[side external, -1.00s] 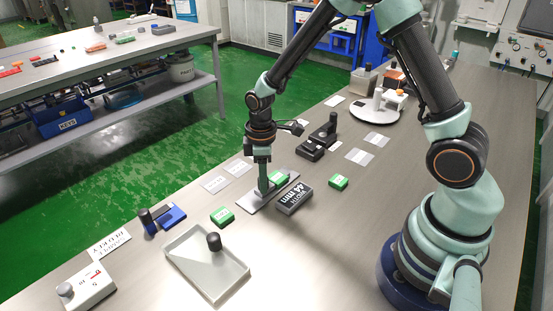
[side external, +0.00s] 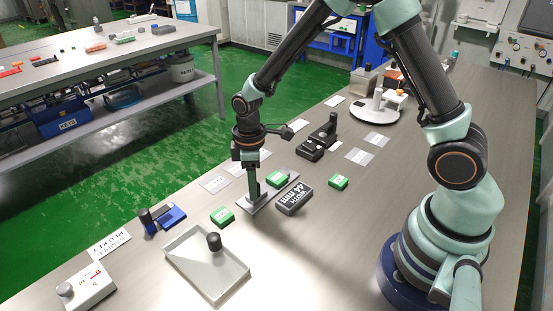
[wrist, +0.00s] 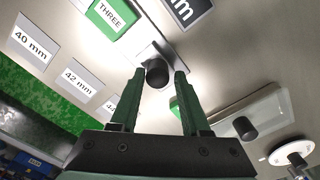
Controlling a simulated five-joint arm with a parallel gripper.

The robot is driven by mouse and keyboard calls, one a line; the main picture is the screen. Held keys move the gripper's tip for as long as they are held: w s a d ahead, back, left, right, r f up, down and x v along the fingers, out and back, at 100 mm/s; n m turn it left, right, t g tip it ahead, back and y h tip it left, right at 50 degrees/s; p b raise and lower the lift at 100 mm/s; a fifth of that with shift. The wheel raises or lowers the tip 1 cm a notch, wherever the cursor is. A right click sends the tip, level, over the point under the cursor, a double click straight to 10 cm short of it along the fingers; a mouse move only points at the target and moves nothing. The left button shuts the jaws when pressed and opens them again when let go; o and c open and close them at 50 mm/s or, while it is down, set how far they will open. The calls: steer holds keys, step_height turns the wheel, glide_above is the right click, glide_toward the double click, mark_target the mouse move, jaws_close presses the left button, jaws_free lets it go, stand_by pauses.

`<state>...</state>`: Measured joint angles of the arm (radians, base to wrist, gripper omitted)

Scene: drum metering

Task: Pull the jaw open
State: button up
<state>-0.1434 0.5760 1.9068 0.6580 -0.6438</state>
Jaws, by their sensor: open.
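A flat grey metal gauge plate (side external: 283,191) lies on the bench with a green block (side external: 277,180) on it. In the wrist view a black knob (wrist: 157,74) stands up from a pale metal piece, which looks like the jaw, beside the green block marked THREE (wrist: 108,14). My gripper (side external: 253,203) points down at the near-left end of the plate. Its two fingers (wrist: 159,72) are apart, with the knob showing between their tips. I cannot tell whether they touch it. In the side view my fingers hide the knob.
A dark "WIDTH 44 mm" sign (side external: 295,201) lies close to the plate's right. Other green blocks (side external: 338,182) (side external: 222,217) lie nearby. A pale tray (side external: 185,270) with a black knob stands toward the front. Size cards (wrist: 83,76) lie along the bench's left edge.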

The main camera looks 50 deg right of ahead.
step_height(320, 180, up, 12)
steer(key=shift+f, duration=0.2)
stand_by(0.4)
steer(key=s+d+r+m+t, duration=0.5)
steer(key=s+r+m, duration=0.4)
steer(key=s+r, duration=0.1)
steer(key=shift+s+d+r+t, duration=0.3)
steer(key=shift+s+d, duration=0.1)
steer(key=shift+s, duration=0.35)
